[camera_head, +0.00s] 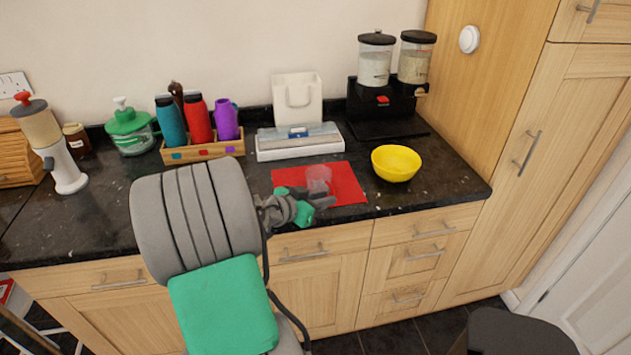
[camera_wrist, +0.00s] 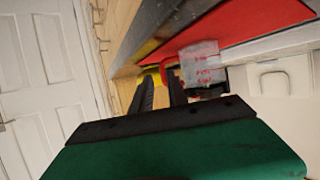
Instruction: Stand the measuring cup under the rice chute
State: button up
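The clear measuring cup (camera_head: 318,178) stands on the red mat (camera_head: 346,184) on the counter. In the wrist view the cup (camera_wrist: 200,62) shows red markings, just right of the fingers; a red curved part, seemingly its handle, lies by the fingertips. My gripper (camera_head: 322,200) is at the mat's front edge, close to the cup. In the wrist view a gap shows between the fingers of my gripper (camera_wrist: 161,84), with nothing clearly clamped. The rice dispenser (camera_head: 383,101) stands at the back right, with two clear canisters on a black stand; its chute is hard to make out.
A yellow bowl (camera_head: 396,164) sits right of the mat, before the dispenser. A white scale-like box (camera_head: 299,142) and a white holder (camera_head: 297,98) stand behind the mat. A wooden caddy (camera_head: 203,150) with bottles is to the left. A tall cabinet (camera_head: 492,90) borders the right.

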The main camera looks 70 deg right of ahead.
aim_at(333, 194)
jog(key=x, duration=0.2)
jog(key=p+x, duration=0.1)
jog(key=x, duration=0.1)
jog(key=shift+d+f, duration=0.1)
jog(key=shift+d, duration=0.35)
jog(key=shift+w, duration=0.1)
grip_shut()
dwell(0.8)
